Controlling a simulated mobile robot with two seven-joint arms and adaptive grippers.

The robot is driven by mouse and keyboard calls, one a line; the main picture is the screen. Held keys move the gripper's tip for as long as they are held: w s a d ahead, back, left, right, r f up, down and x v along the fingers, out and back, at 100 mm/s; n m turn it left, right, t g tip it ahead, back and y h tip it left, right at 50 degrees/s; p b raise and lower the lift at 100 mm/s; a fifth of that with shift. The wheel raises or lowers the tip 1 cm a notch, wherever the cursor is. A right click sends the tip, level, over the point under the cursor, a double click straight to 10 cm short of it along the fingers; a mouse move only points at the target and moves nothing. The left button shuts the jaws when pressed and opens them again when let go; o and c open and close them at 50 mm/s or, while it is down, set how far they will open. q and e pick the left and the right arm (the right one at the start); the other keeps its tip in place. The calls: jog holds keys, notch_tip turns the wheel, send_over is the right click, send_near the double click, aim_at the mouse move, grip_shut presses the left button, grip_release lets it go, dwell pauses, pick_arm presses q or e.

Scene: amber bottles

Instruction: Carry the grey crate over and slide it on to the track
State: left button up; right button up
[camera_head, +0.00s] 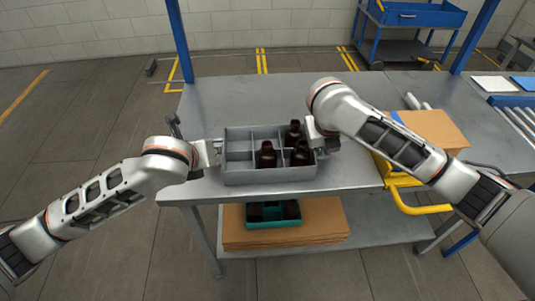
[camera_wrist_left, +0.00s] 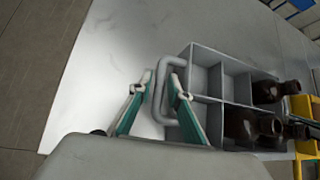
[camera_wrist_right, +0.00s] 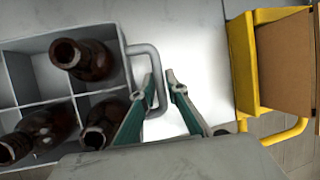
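The grey crate (camera_head: 270,177) stands on the grey table, divided into compartments, with several dark amber bottles (camera_head: 266,155) in it. My left gripper (camera_head: 213,152) is at the crate's left end. In the left wrist view its fingers (camera_wrist_left: 160,88) are apart, one on each side of the crate's left handle (camera_wrist_left: 159,95). My right gripper (camera_head: 322,143) is at the right end. In the right wrist view its fingers (camera_wrist_right: 162,76) are apart with the right handle (camera_wrist_right: 143,50) between them. The roller track (camera_head: 518,118) lies at the far right in the head view.
A yellow-framed cart (camera_head: 405,188) with a cardboard box (camera_head: 440,130) stands by the table's front edge on the right. A teal crate (camera_head: 272,222) sits on cardboard on the lower shelf. Blue posts (camera_head: 178,35) rise at the table's back. The tabletop (camera_head: 235,95) behind the crate is clear.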

pick_arm(q)
grip_shut()
pick_arm(e)
grip_shut()
pick_arm(q)
jog(key=shift+w+r, duration=0.1)
pick_arm(e)
jog(key=shift+r, duration=0.1)
